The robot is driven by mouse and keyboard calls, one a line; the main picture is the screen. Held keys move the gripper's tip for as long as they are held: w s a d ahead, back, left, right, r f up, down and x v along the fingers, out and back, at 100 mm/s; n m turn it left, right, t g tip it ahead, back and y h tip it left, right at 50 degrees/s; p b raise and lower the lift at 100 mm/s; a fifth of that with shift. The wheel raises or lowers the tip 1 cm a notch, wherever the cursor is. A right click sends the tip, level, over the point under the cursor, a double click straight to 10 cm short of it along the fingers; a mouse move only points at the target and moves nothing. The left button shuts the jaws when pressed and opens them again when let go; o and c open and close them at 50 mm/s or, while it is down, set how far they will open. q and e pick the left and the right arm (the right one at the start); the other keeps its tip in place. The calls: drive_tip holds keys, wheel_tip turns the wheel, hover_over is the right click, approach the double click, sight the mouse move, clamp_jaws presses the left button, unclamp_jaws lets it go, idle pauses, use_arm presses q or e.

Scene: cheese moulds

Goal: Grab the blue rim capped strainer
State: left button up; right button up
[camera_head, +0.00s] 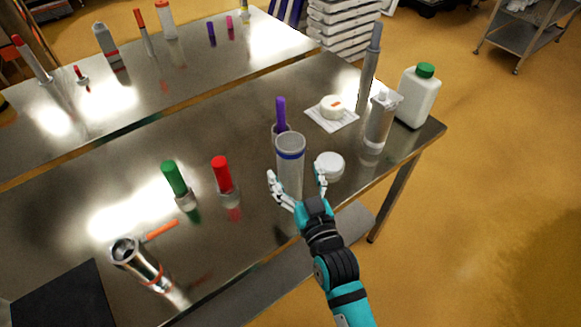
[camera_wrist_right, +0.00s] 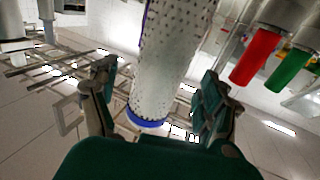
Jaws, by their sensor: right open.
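The blue rim strainer (camera_head: 290,168) stands upright near the front edge of the steel table, a pale tall cylinder with a blue band just below its top. Its top looks light grey; I cannot tell whether it is a cap. In the right wrist view the strainer (camera_wrist_right: 168,65) shows dotted holes and its blue rim, upside down in the picture. My right gripper (camera_head: 295,178) is open, with one finger on each side of the strainer. In the wrist view, gaps show between the fingers and its wall. My left gripper is not in view.
A white round lid (camera_head: 329,166) lies close to the right finger. A purple-handled item (camera_head: 281,116) stands just behind the strainer. Red (camera_head: 222,173) and green (camera_head: 173,179) capped items stand left.

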sight(295, 176)
drive_tip(key=x, duration=0.3)
drive_tip(key=shift+w+a+p, duration=0.15)
drive_tip(key=shift+w+p, duration=0.1)
drive_tip(key=shift+p, duration=0.05)
drive_tip(key=shift+s, duration=0.1)
drive_tip(key=shift+c, duration=0.2)
drive_tip(key=shift+c, duration=1)
drive_tip(key=c, duration=1.1)
drive_tip(key=shift+c, duration=0.4)
drive_tip(key=shift+r, duration=0.15)
